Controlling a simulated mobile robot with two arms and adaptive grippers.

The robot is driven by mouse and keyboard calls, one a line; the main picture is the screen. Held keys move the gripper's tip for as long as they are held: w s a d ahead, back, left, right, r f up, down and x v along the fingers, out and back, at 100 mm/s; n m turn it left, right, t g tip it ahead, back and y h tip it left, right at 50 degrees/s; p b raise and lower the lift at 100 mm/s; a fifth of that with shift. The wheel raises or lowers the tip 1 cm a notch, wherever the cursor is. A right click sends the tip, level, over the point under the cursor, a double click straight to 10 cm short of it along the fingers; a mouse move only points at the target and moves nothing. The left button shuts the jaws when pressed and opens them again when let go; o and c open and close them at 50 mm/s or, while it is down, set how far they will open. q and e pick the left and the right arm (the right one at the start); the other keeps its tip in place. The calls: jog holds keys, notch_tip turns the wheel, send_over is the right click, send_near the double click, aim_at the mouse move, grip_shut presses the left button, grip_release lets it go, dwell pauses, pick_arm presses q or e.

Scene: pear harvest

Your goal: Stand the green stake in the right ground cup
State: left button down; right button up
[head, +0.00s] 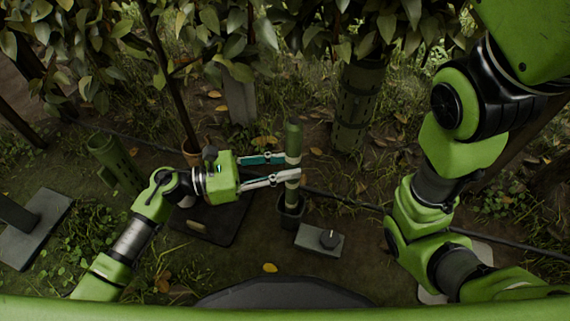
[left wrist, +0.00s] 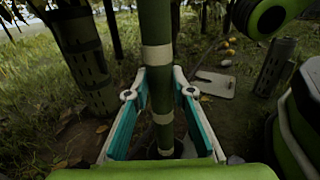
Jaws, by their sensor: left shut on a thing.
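The green stake (head: 293,142), with pale bands, stands about upright in the head view. My left gripper (head: 291,167) is shut on it, with teal and white fingers on either side. Below, a dark ground cup (head: 291,213) sits on the soil, and the stake's lower end meets its mouth; how deep it sits I cannot tell.
A grey block with a dark knob (head: 320,239) lies just right of the cup. A dark flat tray (head: 218,222) is to the left. Slotted green tree guards (head: 358,105) (head: 114,160) stand behind and at left. A dark hose (head: 345,200) crosses the ground. Leafy branches hang above.

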pick_arm(q)
jog(key=c, duration=1.7)
grip_release()
jog(key=shift+a, duration=0.15)
jog(key=b+v, duration=0.2)
jog(key=v, duration=0.4)
jog(key=shift+s+a, duration=0.1)
jog(key=shift+a, duration=0.25)
